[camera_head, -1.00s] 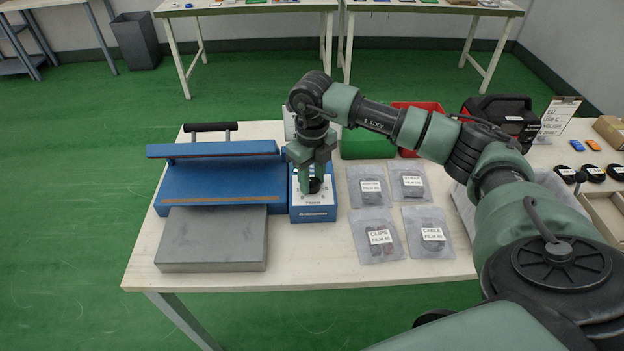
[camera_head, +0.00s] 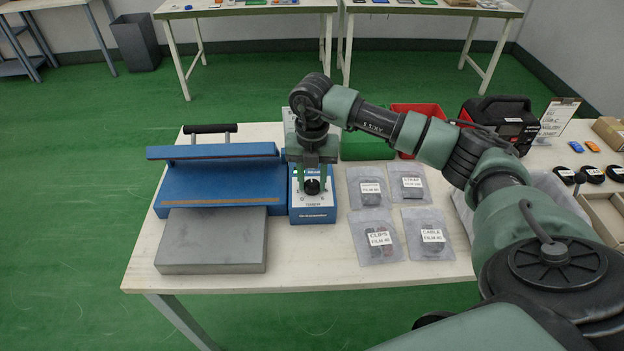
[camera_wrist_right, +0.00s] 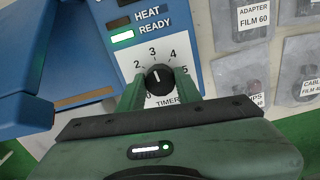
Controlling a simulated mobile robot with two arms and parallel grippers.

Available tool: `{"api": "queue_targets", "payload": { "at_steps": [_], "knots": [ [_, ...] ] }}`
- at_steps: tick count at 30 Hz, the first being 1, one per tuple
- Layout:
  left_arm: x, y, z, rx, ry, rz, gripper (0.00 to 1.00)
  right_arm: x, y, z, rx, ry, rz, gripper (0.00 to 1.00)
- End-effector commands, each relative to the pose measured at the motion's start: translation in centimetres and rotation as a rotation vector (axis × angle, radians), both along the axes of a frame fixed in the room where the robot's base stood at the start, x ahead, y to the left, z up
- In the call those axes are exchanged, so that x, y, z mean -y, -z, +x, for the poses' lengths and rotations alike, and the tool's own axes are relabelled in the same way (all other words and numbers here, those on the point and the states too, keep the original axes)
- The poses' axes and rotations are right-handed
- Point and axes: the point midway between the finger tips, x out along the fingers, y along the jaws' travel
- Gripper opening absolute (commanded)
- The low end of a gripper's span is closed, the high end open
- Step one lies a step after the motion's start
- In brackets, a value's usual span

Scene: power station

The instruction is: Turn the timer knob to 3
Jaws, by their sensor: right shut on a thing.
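The timer knob (camera_wrist_right: 158,78) is black and round with a white pointer mark, on a white dial face of a blue control box (camera_head: 313,214). In the right wrist view the mark points up and slightly left, toward the printed 3. The knob also shows in the head view (camera_head: 312,187). My right gripper (camera_wrist_right: 160,85) points down over the box, its two green fingers on either side of the knob, shut on it. My left gripper is not in view.
A blue sealer (camera_head: 225,178) with a grey plate (camera_head: 212,240) stands left of the box. Several labelled bags (camera_head: 378,238) lie close on the right. In the wrist view the READY lamp (camera_wrist_right: 122,36) is lit green. A red bin (camera_head: 418,112) stands behind.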

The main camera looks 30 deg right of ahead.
Motion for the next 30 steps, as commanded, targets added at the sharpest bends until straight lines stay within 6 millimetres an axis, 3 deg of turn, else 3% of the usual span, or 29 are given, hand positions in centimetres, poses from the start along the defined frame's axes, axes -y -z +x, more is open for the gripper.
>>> {"api": "queue_targets", "payload": {
  "at_steps": [22,23,24,25,30],
  "knots": [
    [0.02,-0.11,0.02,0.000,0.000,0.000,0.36,0.16,-0.28,0.23,0.009,0.089,-0.002,0.00],
    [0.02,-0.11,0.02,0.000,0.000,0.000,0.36,0.16,-0.28,0.23,0.009,0.089,-0.002,0.39],
    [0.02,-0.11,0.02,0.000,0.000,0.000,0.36,0.15,-0.29,0.23,0.009,0.089,-0.002,0.51],
    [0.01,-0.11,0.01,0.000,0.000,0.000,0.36,0.14,-0.27,0.22,0.008,0.088,-0.001,0.56],
    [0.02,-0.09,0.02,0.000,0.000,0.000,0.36,0.08,-0.15,0.12,0.004,0.087,-0.001,0.56]
  ]
}}
